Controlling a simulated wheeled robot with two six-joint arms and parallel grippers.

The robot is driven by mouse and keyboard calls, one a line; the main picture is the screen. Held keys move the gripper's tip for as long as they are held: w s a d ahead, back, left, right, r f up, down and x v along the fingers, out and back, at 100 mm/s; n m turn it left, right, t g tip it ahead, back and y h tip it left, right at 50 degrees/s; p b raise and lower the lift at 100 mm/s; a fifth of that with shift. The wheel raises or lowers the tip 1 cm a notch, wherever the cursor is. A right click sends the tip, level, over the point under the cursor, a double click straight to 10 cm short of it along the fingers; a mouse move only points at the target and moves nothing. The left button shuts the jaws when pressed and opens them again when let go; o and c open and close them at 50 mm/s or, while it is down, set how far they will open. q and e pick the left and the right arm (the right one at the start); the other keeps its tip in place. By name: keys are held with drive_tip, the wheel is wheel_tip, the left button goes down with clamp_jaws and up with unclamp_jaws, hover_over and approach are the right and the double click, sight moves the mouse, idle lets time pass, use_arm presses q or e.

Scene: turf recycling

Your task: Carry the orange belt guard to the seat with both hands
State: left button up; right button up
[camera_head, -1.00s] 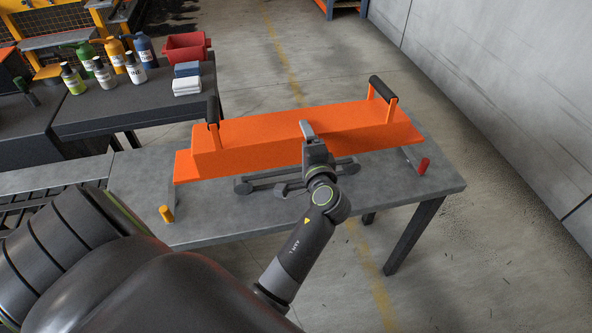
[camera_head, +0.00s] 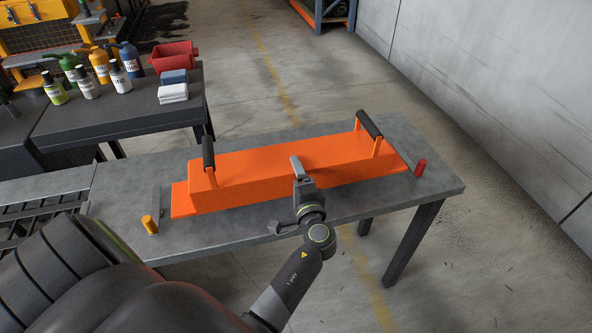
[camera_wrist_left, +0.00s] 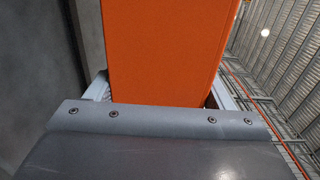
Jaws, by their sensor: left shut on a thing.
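The orange belt guard (camera_head: 270,172) is a long stepped channel with a black-topped handle near each end. It lies lengthwise over the grey table, low; I cannot tell whether it touches. My left gripper (camera_head: 300,180) is shut on its near long side, around the middle. In the left wrist view the guard (camera_wrist_left: 162,50) passes between the two pale fingers (camera_wrist_left: 158,95). The seat is not clearly told apart. My right gripper is out of view.
The grey table (camera_head: 440,190) has bare room at its right end and front. A roller conveyor (camera_head: 40,208) adjoins on the left. A wall stands at right.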

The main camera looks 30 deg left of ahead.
use_arm(q)
drive_tip(key=shift+f, duration=1.95)
drive_tip(key=shift+f+b, duration=0.25)
drive_tip(key=shift+b, duration=0.2)
drive_tip(key=shift+f+b, duration=0.35)
drive_tip(key=shift+b, duration=0.1)
drive_tip(key=o, duration=1.6)
drive_tip(key=shift+f, duration=0.2)
drive_tip(key=o, duration=0.5)
drive_tip(key=shift+s+d+r, duration=0.1)
drive_tip(key=shift+s, duration=0.05)
drive_tip(key=shift+c, duration=0.2)
